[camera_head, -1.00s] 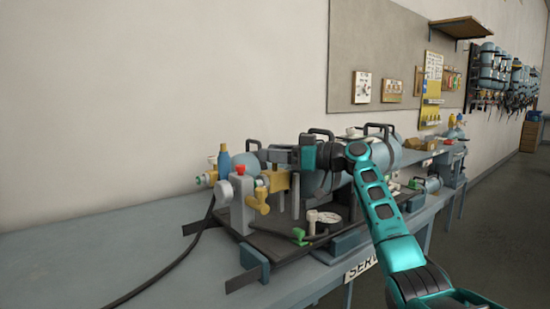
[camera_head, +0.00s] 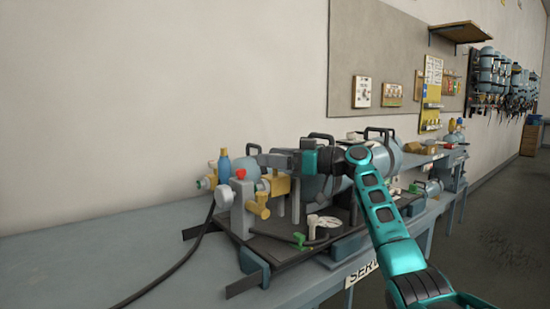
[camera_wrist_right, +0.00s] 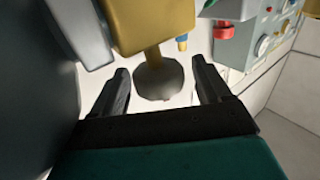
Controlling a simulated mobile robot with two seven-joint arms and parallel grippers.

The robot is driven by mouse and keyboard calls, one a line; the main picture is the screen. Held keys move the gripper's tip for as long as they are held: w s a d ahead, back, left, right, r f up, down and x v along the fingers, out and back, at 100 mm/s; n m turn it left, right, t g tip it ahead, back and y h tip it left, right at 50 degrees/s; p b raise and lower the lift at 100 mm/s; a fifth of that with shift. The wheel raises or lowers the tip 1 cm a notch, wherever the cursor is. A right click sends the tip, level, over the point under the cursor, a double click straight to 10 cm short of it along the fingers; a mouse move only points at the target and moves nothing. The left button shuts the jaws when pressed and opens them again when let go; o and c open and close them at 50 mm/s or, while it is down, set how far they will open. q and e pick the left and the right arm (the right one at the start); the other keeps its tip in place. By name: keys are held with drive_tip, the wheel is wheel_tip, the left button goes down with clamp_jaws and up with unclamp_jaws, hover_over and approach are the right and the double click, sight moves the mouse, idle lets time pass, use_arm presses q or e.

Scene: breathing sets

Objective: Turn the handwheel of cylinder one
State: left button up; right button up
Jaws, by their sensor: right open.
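My right gripper (camera_head: 272,159) reaches in from the right over the cylinder rack on the bench, its fingers pointing left. It is open. In the right wrist view its two dark fingers (camera_wrist_right: 161,87) stand on either side of a dark round handwheel (camera_wrist_right: 158,80), with a gap on each side. The handwheel sits on a short stem from a brass valve block (camera_wrist_right: 150,22). In the head view the brass block (camera_head: 281,186) shows below the fingers. The handwheel is hard to make out there. A grey-blue cylinder (camera_head: 384,156) lies behind my wrist. My left gripper is out of view.
A grey post with a brass fitting (camera_head: 259,204), a blue-topped valve (camera_head: 224,163) and a black hose (camera_head: 187,262) are left of the gripper. The bench's left side (camera_head: 80,255) is clear.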

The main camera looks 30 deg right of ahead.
drive_tip(key=v, duration=1.3)
drive_tip(key=shift+w+a, duration=0.1)
